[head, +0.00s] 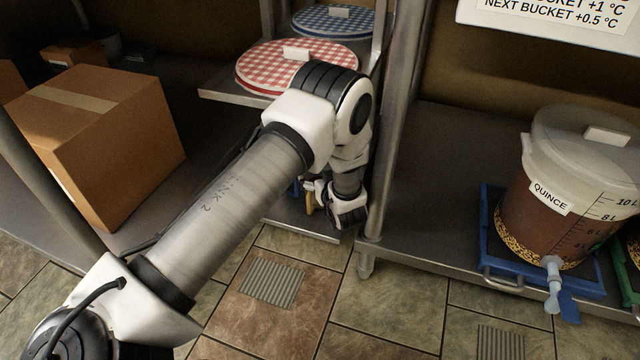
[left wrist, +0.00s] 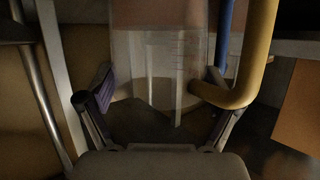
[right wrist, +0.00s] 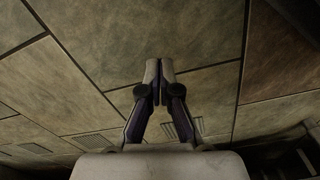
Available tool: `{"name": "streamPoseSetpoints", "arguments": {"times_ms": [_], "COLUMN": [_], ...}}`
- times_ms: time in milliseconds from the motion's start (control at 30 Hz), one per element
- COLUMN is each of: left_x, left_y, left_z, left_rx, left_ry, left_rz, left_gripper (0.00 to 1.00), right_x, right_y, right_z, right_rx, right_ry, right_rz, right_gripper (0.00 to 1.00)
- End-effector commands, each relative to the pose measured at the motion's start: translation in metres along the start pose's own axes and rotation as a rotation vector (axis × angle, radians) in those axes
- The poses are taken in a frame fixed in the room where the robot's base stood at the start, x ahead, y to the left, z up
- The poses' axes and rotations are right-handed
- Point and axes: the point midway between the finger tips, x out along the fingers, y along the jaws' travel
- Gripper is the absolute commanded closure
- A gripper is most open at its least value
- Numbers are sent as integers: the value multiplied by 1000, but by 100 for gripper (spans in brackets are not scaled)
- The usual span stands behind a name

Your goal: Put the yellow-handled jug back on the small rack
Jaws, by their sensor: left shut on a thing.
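The clear jug (left wrist: 160,70) with the yellow handle (left wrist: 258,60) fills the middle of the left wrist view, between the fingers of my left gripper (head: 345,212). The gripper is shut on it. In the head view only a bit of the yellow handle (head: 309,203) shows; my arm hides the rest. The small rack has an upper shelf (head: 215,91) and a low shelf (head: 325,234). The gripper is low, at the front of the low shelf; I cannot tell whether the jug touches it. My right gripper (right wrist: 157,75) is shut and empty above the floor tiles.
Red-checked (head: 258,70) and blue-checked (head: 325,20) lids lie on the rack. A blue handle (left wrist: 226,30) stands close beside the yellow one. A cardboard box (head: 100,140) is at left, a rack post (head: 390,130) right of my gripper, and the quince bucket (head: 555,205) farther right.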

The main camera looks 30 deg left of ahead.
Motion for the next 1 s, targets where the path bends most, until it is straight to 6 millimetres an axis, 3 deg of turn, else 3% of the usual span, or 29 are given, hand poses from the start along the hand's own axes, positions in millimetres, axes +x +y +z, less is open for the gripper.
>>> {"name": "streamPoseSetpoints", "arguments": {"times_ms": [233, 267, 300, 667, 767, 1000], "left_x": [0, 0, 0, -2, -14, -76], "left_y": [0, 0, 0, -1, 0, 0], "left_z": [1, 2, 1, -2, -6, -10], "left_rx": [1, 1, 1, 1, 3, 7], "left_ry": [-1, -2, -2, -1, -2, -3], "left_rz": [0, 0, 0, 0, 2, 3], "left_gripper": [79, 6, 0, 0, 0, 0], "right_x": [-3, -3, -3, -4, -16, -62], "right_y": [0, 0, 0, 0, 0, -1], "right_z": [0, 0, 0, 0, 2, 10], "right_rx": [0, 0, 0, 0, 3, 16], "right_ry": [1, 1, 1, 0, -6, -34], "right_rz": [0, 0, 0, 0, -1, -5], "right_gripper": [100, 100, 100, 100, 100, 100]}}
